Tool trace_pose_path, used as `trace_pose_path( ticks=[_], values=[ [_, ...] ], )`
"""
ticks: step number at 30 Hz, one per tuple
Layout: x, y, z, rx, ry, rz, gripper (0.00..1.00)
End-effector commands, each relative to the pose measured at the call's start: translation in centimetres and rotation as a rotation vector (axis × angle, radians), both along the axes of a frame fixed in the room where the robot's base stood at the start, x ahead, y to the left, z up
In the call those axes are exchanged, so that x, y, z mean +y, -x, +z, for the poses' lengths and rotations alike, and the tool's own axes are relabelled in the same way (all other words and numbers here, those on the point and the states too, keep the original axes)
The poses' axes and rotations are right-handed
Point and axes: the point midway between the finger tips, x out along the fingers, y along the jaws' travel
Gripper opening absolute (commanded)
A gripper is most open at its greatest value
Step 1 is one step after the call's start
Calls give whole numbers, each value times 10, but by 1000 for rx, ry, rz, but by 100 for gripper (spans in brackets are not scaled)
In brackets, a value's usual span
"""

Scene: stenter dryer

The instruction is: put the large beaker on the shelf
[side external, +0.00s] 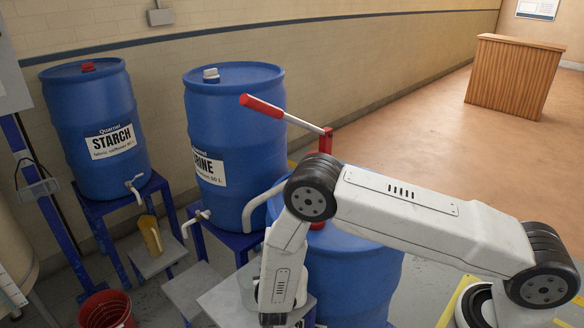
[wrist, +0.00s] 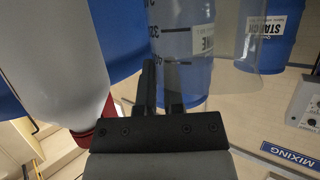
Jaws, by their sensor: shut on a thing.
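The large beaker (wrist: 185,70) is clear, with dark graduation marks and numbers, and stands out close up in the wrist view. My gripper (wrist: 160,85) is shut on it, with its two dark fingers at the beaker's near side. In the side external view my wrist hides most of the gripper and beaker; only a faint clear edge shows beside the wrist. Small grey shelves (side external: 188,291) stand low in front of the blue drums. I cannot tell which one is the task's shelf, or whether the beaker touches one.
Blue drums labelled STARCH (side external: 100,165) and partly URINE-like "RINE" (side external: 235,125) stand on blue stands with taps. A yellowish jug (side external: 151,235) sits on a grey plate under the starch tap. A hand pump (side external: 265,105) rises from the near drum. A red bucket (side external: 107,312) is front left.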

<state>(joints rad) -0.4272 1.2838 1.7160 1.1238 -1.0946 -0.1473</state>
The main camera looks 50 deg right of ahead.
Motion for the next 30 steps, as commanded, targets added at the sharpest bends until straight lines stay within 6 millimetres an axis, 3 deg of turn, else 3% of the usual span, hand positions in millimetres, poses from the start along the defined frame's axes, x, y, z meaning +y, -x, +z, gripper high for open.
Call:
trace_pose_path(
  ticks=[10, 11, 12, 14, 30],
  values=[
    [0, 0, -1, -1, 1, 0, 0],
    [0, 0, -1, 0, 0, 0, 19],
    [0, 0, -1, 0, 0, 0, 32],
    [0, 0, -1, 0, 0, 0, 46],
    [6, 5, 4, -1, 0, 2, 46]
  ],
)
